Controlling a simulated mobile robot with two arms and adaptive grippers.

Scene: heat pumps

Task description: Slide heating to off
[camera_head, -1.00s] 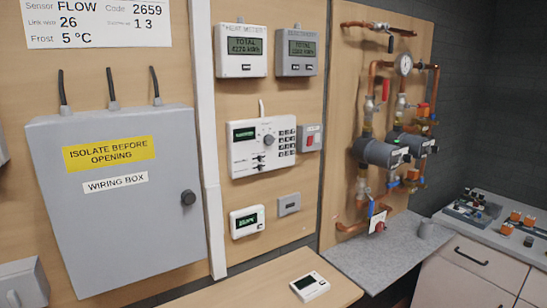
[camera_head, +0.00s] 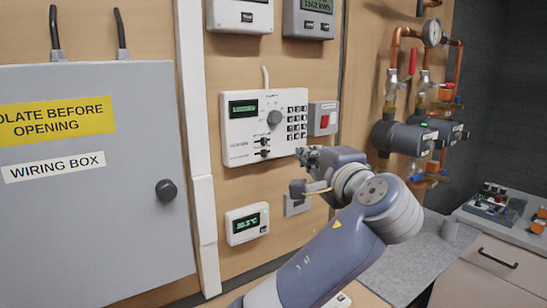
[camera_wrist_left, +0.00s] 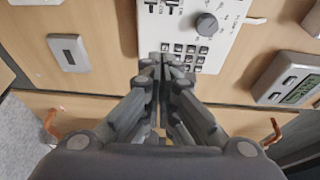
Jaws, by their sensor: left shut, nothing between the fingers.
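The white control panel (camera_head: 240,135) is on the wooden wall board, with a green display, a round grey knob (camera_head: 274,118), a keypad and two small black sliders (camera_head: 264,147) at lower middle. The slider labels are too small to read, so I cannot tell which is heating. The panel also shows in the left wrist view (camera_wrist_left: 220,40), with the sliders (camera_wrist_left: 162,8) at its top edge. My left gripper (camera_head: 301,155) is by the panel's lower right corner. In the left wrist view its shut, empty fingers (camera_wrist_left: 166,62) are beside the keypad; contact is unclear. My right gripper is out of view.
A grey wiring box (camera_head: 90,220) stands out at the left, beside a white vertical trunking (camera_head: 195,130). Two meters hang above the panel. A thermostat (camera_head: 246,223) and a small grey plate (camera_head: 296,206) are below. Pipes and pumps (camera_head: 400,138) are at the right.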

